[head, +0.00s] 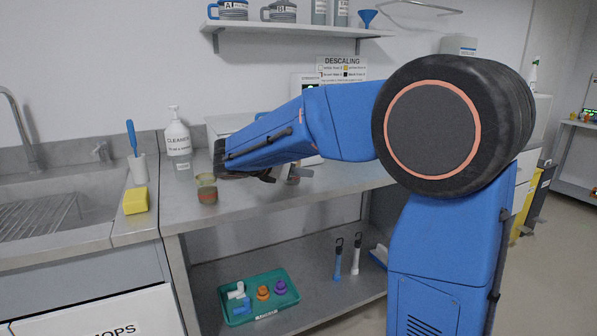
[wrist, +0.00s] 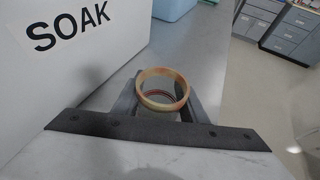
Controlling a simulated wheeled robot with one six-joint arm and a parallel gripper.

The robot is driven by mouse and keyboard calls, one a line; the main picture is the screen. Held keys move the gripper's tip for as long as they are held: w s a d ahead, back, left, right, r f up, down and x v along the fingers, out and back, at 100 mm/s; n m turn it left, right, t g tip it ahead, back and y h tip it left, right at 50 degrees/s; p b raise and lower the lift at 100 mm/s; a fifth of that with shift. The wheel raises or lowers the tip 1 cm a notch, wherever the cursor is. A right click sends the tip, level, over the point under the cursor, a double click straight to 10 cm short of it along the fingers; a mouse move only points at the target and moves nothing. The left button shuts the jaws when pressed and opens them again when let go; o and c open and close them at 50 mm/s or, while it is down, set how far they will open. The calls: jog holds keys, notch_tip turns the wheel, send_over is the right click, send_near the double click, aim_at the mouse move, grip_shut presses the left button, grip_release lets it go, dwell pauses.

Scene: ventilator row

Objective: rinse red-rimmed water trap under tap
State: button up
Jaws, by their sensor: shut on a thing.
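My gripper (wrist: 165,103) is shut on a round, open-topped water trap (wrist: 150,101) with a tan-orange rim and a thin red ring inside. In the head view, my gripper (head: 285,176) points right above the counter, and the held trap (head: 293,177) shows only partly at its fingers. Another small jar (head: 207,190), with a yellowish rim and a reddish lower part, stands on the counter left of my gripper. The tap (head: 22,125) curves over the sink (head: 62,208) at the far left, well away from my gripper.
A white SOAK box (wrist: 70,55) stands close beside my gripper. A cleaner bottle (head: 177,137), brush holder (head: 138,170) and yellow sponge (head: 135,201) stand between sink and gripper. A green tray (head: 236,318) of coloured parts is on the lower shelf. The front counter is partly clear.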

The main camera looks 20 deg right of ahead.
jog(key=shift+f, duration=0.1)
jog(key=o, duration=1.1)
jog(key=shift+c, duration=0.2)
jog(key=shift+r, duration=0.2)
jog(key=v, duration=1.2)
jog(key=shift+f, duration=0.1)
